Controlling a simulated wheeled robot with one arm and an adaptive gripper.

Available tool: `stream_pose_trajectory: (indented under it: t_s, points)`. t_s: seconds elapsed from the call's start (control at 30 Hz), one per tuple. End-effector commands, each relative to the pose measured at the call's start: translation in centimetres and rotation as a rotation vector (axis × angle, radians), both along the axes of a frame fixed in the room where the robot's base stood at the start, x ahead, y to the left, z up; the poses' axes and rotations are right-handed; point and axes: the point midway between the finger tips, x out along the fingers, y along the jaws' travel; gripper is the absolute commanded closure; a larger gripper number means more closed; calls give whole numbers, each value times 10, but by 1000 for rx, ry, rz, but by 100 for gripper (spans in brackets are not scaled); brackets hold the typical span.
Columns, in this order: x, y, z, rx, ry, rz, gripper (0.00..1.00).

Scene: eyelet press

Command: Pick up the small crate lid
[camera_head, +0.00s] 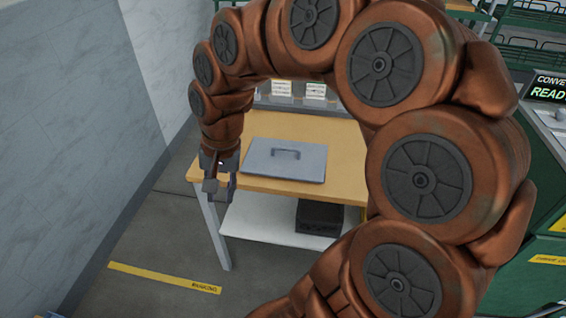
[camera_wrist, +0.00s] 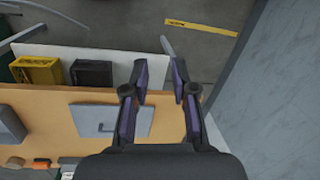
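The small crate lid (camera_head: 285,160) is a flat grey rectangular plate with a raised handle (camera_head: 285,152) on top. It lies on the wooden-topped table, near its left end. In the wrist view the lid (camera_wrist: 90,120) lies left of my gripper (camera_wrist: 166,82), partly behind the left finger. My gripper, which also shows in the head view (camera_head: 221,188), points down at the left end of the table, beside the lid and apart from it. Its fingers are spread with nothing between them.
The table (camera_head: 340,150) has a lower white shelf (camera_head: 265,222) holding a black box (camera_head: 318,217). In the wrist view a yellow crate (camera_wrist: 38,72) stands beside it. A grey wall (camera_head: 80,110) rises at the left. A green machine (camera_head: 535,200) stands at the right.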

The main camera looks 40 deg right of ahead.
Motion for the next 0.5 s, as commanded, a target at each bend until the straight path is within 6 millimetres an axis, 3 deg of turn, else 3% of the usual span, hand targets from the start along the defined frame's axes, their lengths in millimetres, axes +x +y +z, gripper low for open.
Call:
stream_pose_trajectory:
  t_s: [0.1,0.2,0.33,0.5]
  points:
    - [46,-36,-10,65,-33,-264,74]
    - [79,-75,-18,121,-55,-504,74]
    - [110,-138,-36,199,-69,-835,74]
    - [126,-230,-68,293,-82,-1260,74]
